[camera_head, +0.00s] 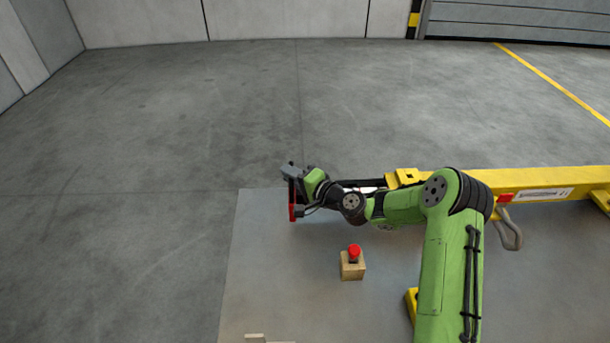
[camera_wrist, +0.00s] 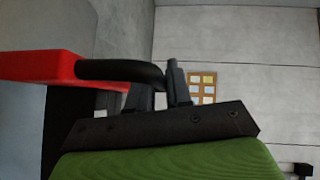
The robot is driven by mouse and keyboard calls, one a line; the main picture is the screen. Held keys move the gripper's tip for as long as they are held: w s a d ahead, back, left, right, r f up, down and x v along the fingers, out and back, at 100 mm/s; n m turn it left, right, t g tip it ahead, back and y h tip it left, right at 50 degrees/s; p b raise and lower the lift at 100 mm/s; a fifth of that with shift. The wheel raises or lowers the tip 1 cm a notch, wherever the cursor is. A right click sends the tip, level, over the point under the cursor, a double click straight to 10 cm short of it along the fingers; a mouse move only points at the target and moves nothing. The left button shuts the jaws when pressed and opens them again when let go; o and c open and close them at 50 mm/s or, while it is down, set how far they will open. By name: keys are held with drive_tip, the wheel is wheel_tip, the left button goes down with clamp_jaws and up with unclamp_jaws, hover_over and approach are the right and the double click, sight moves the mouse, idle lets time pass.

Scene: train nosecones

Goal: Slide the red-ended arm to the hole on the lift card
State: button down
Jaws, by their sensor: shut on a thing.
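The red-ended arm is a dark bar (camera_head: 348,183) coming out of the left end of a yellow beam (camera_head: 530,179), with a red end plate (camera_head: 292,207). My gripper (camera_head: 288,172) is at this red end. In the wrist view the red end (camera_wrist: 40,67) carries a curved black handle (camera_wrist: 120,72), and my gripper (camera_wrist: 168,88) is shut on that handle. My own arm hides part of the bar. A white label (camera_head: 545,194) is on the yellow beam. I cannot make out the lift card or its hole for certain.
A red button on a tan box (camera_head: 352,268) stands on the grey mat (camera_head: 300,300), below my forearm. A grey hook (camera_head: 510,235) hangs under the beam. Open concrete floor (camera_head: 130,200) lies to the left. A framed board (camera_wrist: 202,87) hangs on the wall.

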drive_tip(key=shift+a, duration=0.15)
drive_tip(key=c, duration=1.1)
unclamp_jaws()
drive_tip(key=shift+c, duration=0.2)
drive_tip(key=shift+s+d, duration=0.3)
drive_tip(key=shift+d, duration=0.1)
drive_tip(key=v, duration=1.5)
drive_tip(key=shift+b, duration=0.3)
drive_tip(key=shift+a+r, duration=0.1)
drive_tip(key=shift+a, duration=0.05)
